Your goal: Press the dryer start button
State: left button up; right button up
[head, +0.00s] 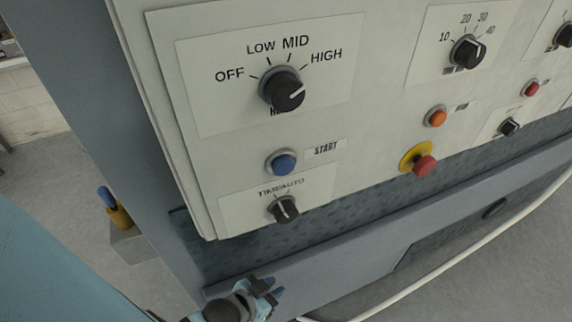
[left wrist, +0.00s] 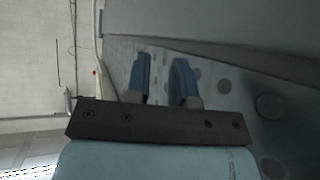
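A round blue button (head: 284,162) with a grey ring sits on the pale control panel (head: 375,100) in the head view, beside a label reading START (head: 325,149). My left gripper (head: 271,289) is low in the head view, below the panel and well under the blue button, not touching it. In the left wrist view its two blue fingers (left wrist: 161,82) stand apart with an empty gap between them. The button cannot be made out in the left wrist view. My right gripper does not show.
A black OFF-LOW-MID-HIGH knob (head: 283,90) is above the button and a smaller knob (head: 285,209) is below it. To the right are an orange button (head: 435,116) and a red emergency button on yellow (head: 420,161). A white hose (head: 455,255) runs at lower right.

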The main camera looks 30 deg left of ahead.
pick_arm(q)
grip_shut()
dwell(1.4)
